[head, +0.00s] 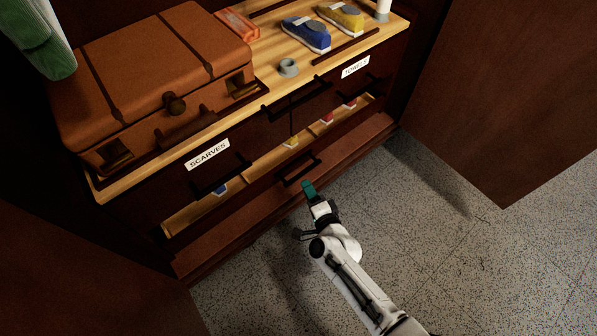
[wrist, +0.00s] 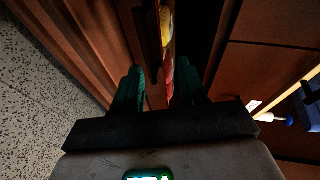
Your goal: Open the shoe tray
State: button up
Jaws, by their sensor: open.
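The low front panel (head: 235,232) of the cabinet is reddish-brown, with a black bar handle (head: 299,172) at its middle. I take it for the shoe tray; it bears no readable label. Above its top edge, a gap shows a pale wooden strip with small coloured things (head: 327,119). My gripper (head: 308,188), with teal fingertips, is just below and right of the handle. In the wrist view, the open fingers (wrist: 158,88) point at the dark front, with red and yellow things (wrist: 167,70) beyond. I cannot tell whether they touch the handle.
Two upper drawers carry the labels SCARVES (head: 208,154) and TOWELS (head: 355,67), with black handles. A brown suitcase (head: 150,75), blue shoe (head: 306,34), yellow shoe (head: 341,17) and grey roll (head: 289,67) stand on top. Open cabinet doors (head: 500,90) flank both sides. The speckled floor (head: 450,240) is clear.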

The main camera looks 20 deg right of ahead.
aim_at(303, 174)
jog(key=w+f+b, duration=0.1)
jog(key=w+b, duration=0.1)
jog(key=w, duration=0.1)
jog(key=w+d+f+m+h+b, duration=0.1)
jog(key=w+f+b, duration=0.1)
jog(key=w+b, duration=0.1)
jog(key=w+f+m+b, duration=0.1)
jog(key=w+f+b, duration=0.1)
jog(key=w, duration=0.1)
jog(key=shift+w+d+h, duration=0.1)
jog(key=shift+d+h, duration=0.2)
jog(key=shift+d, duration=0.05)
jog(key=shift+w+b, duration=0.8)
jog(key=shift+w, duration=0.2)
jog(key=shift+r, duration=0.1)
grip_shut()
